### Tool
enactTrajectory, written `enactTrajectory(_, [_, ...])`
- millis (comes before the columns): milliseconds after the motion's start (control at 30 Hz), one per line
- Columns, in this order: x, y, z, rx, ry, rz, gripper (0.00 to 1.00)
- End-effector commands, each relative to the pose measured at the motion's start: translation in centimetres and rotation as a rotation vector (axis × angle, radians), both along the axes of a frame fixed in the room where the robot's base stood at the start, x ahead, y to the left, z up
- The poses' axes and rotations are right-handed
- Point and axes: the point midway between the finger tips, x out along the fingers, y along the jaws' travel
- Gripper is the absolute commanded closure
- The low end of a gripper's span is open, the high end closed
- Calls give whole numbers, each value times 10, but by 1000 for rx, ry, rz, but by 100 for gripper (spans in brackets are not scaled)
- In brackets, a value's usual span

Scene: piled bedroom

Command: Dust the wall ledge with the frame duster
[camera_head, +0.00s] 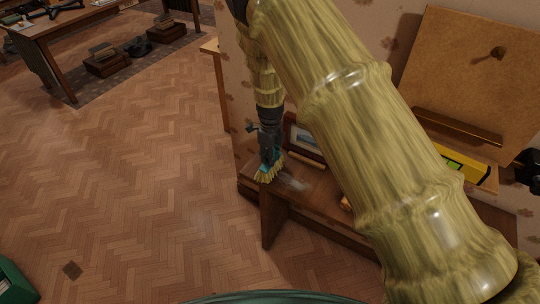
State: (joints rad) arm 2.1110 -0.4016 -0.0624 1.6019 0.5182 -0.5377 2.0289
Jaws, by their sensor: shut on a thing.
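My gripper (267,143) is in the upper middle of the head view and points down. It is shut on the frame duster (269,172), which has a teal body and pale yellow bristles. The bristles are at the left end of the brown wooden wall ledge (322,204); I cannot tell if they touch it. A pale grey dusty patch (293,184) lies on the ledge just right of the bristles. My large bamboo-like arm crosses the view and hides part of the ledge.
A framed picture (304,143) leans against the wall behind the ledge. A yellow object (463,166) and a brown board (474,70) are at right. The herringbone floor (140,180) is open at left; a desk (62,32) stands beyond.

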Motion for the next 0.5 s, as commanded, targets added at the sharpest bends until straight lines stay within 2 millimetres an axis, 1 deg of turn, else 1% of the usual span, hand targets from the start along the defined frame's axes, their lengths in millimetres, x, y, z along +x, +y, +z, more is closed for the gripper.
enactTrajectory(233, [-1, 0, -15, 0, 1, 0, 100])
enactTrajectory(500, [0, 0, -16, 0, 0, 0, 100])
